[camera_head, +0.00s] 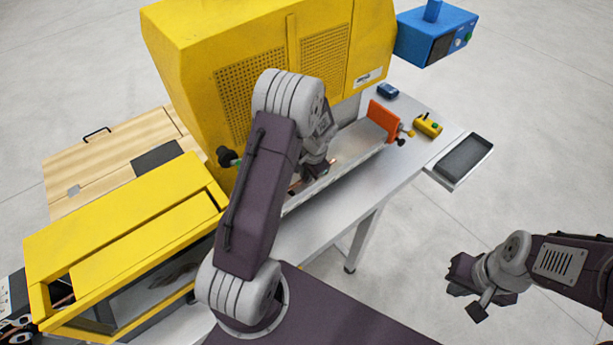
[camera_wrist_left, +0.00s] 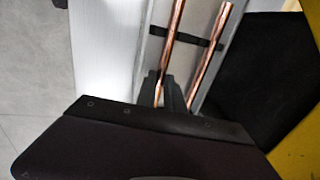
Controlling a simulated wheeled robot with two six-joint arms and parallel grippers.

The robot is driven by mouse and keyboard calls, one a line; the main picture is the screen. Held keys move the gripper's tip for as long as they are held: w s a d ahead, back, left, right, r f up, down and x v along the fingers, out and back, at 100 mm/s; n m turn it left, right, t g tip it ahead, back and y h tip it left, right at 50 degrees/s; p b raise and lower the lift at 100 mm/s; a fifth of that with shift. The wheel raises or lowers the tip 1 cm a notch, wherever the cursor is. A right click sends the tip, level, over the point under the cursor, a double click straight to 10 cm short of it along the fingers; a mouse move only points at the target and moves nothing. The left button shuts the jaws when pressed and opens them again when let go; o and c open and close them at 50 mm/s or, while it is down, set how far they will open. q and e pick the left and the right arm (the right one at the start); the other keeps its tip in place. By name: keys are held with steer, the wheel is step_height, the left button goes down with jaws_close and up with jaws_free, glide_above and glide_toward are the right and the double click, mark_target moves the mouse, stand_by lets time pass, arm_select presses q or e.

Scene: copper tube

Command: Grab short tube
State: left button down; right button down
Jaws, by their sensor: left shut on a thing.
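Two copper tubes show in the left wrist view: a left tube (camera_wrist_left: 170,45) and a right tube (camera_wrist_left: 210,55), both lying along a grey metal channel. My left gripper (camera_wrist_left: 172,95) is shut on the left tube at its near end. In the head view my left gripper (camera_head: 313,172) is low over the silver work surface in front of the yellow machine, with a bit of copper tube (camera_head: 295,187) showing beside it. The tubes' full lengths are hidden. My right gripper (camera_head: 468,277) hangs over the floor, away from the table; its jaw opening is unclear.
The big yellow machine (camera_head: 240,45) stands behind my left arm. An orange block (camera_head: 382,114), a small yellow box (camera_head: 428,125) and a dark tray (camera_head: 465,158) are at the table's right. A yellow-framed case (camera_head: 130,235) is at the left.

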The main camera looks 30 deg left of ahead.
arm_select(q)
steer(key=shift+w+r, duration=0.1)
steer(key=shift+r, duration=0.15)
steer(key=v, duration=0.1)
steer(key=b+v, duration=0.2)
steer(key=shift+w+d+r, duration=0.3)
steer(key=shift+w+r, duration=0.05)
steer(key=shift+r, duration=0.05)
steer(key=d+r+b, duration=0.3)
steer(key=d+r, duration=0.3)
steer(key=d, duration=0.4)
steer(key=shift+w+d+r, duration=0.2)
steer(key=shift+w+r, duration=0.2)
steer(key=shift+w, duration=0.1)
